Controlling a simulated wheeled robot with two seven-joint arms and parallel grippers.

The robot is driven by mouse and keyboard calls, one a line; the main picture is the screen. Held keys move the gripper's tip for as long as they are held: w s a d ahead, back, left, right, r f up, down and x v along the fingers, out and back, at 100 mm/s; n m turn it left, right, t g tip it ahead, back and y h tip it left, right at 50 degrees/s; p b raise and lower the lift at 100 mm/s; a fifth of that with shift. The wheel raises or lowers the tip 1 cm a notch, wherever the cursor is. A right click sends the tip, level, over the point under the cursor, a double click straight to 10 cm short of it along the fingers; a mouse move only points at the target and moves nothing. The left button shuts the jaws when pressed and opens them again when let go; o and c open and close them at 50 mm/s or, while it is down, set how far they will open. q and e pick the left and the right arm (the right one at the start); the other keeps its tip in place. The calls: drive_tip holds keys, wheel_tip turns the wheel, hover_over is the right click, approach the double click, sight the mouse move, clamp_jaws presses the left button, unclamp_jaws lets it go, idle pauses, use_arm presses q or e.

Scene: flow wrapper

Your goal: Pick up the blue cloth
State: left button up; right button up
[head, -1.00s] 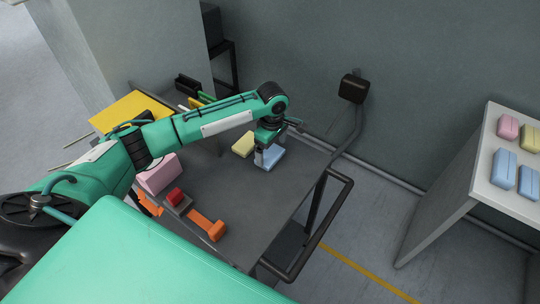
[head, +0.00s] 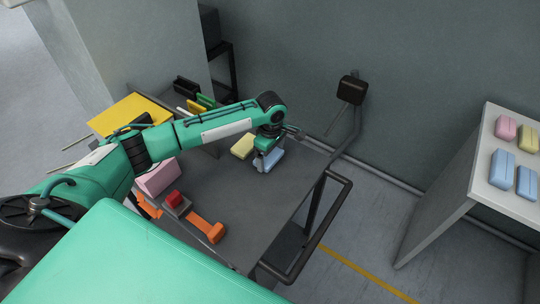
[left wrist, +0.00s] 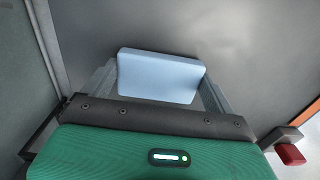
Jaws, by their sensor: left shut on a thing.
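The blue cloth (head: 273,157) is a light blue folded block at the far end of the dark grey cart top (head: 225,185). My left gripper (head: 265,161) is over it, pointing down, and partly hides it. In the left wrist view the blue cloth (left wrist: 160,75) lies between the two fingers of my left gripper (left wrist: 160,88), one at each end of it. The gripper is shut on the cloth. I cannot tell whether the cloth is clear of the cart top. My right gripper is not in view.
A yellow block (head: 243,146) sits just left of the blue cloth. A pink block (head: 157,177), a red button (head: 174,198) and an orange tool (head: 206,229) lie nearer. A black rail (head: 328,229) edges the cart. A white table (head: 490,185) at right holds pink, yellow and blue blocks.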

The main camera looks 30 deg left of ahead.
use_arm(q)
wheel_tip(320, 180, up, 11)
wheel_tip(320, 180, up, 9)
hover_over(271, 156)
drive_tip(key=s+d+f+m+p, duration=0.1)
drive_tip(key=s+d+f+m, duration=0.2)
drive_tip(key=s+m, duration=0.4)
drive_tip(key=s+d+f+m+p, duration=0.1)
drive_tip(key=s+d+f+m, duration=0.2)
drive_tip(key=s+m, duration=0.5)
drive_tip(key=shift+d+m, duration=0.55)
drive_tip(key=shift+m, duration=0.15)
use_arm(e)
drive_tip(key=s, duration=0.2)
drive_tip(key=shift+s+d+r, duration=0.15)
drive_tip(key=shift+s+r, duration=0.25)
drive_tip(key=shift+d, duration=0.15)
